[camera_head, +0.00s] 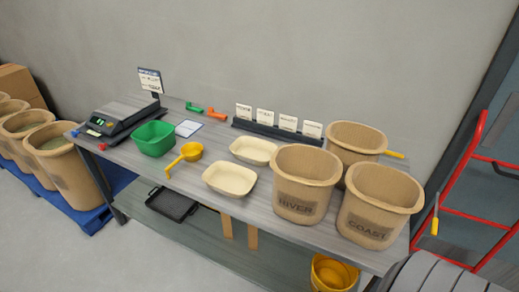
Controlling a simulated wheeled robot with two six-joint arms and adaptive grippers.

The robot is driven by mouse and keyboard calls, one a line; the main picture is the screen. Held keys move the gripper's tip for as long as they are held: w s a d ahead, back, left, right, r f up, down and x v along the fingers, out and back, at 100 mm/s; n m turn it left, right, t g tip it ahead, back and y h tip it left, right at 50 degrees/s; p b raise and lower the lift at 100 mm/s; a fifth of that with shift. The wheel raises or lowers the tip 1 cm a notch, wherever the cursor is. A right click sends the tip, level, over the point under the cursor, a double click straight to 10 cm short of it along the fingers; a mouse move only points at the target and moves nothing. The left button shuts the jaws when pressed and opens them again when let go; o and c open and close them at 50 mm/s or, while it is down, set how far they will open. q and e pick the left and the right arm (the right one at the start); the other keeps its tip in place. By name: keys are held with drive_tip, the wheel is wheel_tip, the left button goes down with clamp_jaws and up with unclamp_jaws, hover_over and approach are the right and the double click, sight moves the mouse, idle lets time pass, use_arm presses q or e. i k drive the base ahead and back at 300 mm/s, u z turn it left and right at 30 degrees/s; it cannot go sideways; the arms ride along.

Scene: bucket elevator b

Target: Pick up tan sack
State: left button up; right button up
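Three open tan sacks stand upright at the right end of the grey table. One sack, labelled RIVER (302,207), is at the front left of this group. Another, labelled COAST (372,231), is at the front right corner. A third tan sack (356,139) stands behind them, partly hidden, with a yellow handle sticking out to its right. Neither of my grippers is in view.
The table (270,225) also holds a scale (117,117), a green tub (153,139), a yellow scoop (190,152), two cream trays (230,179) and a row of cards (288,122). A yellow bucket (332,274) is below. A red frame (462,170) stands at right.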

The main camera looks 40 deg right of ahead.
sight(305, 177)
drive_tip(key=i, duration=1.9)
drive_tip(key=z, duration=4.55)
